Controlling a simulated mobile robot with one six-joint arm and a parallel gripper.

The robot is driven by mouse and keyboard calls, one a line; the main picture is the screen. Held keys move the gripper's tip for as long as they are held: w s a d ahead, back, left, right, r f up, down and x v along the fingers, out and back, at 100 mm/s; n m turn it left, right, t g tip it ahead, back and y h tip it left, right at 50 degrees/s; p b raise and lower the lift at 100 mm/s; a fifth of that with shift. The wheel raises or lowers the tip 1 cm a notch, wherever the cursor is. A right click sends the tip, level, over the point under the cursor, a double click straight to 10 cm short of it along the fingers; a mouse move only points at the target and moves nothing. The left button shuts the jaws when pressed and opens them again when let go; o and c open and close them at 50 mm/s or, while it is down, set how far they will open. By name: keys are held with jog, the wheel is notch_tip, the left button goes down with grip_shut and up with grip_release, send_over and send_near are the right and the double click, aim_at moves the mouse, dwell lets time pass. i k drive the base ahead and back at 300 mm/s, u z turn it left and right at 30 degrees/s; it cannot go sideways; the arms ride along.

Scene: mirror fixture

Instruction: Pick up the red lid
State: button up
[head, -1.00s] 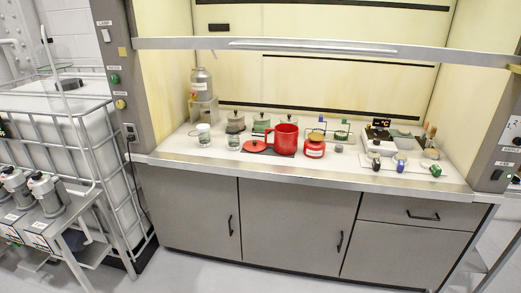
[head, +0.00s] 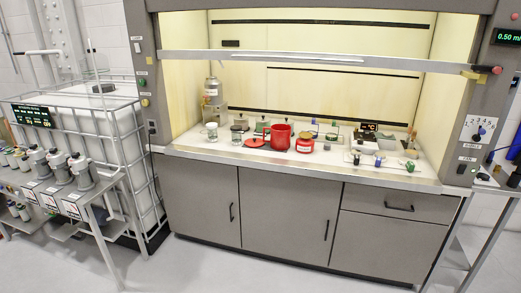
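A red jar (head: 305,144) with a white label stands to the right of the pot. My gripper is not in view.
Glass jars (head: 212,131) stand left of the lid, with lidded containers behind it. Small bottles (head: 378,161) sit at the right. The raised sash (head: 300,58) crosses above the worktop. The floor before the cabinets is clear.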

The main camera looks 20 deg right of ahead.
aim_at(255, 142)
jog(key=k, duration=0.25)
jog(key=u, duration=0.25)
jog(key=i, duration=0.45)
jog(key=u, duration=0.7)
jog(key=i, duration=1.65)
jog(key=z, duration=0.55)
jog(key=i, duration=1)
jog(key=z, duration=0.5)
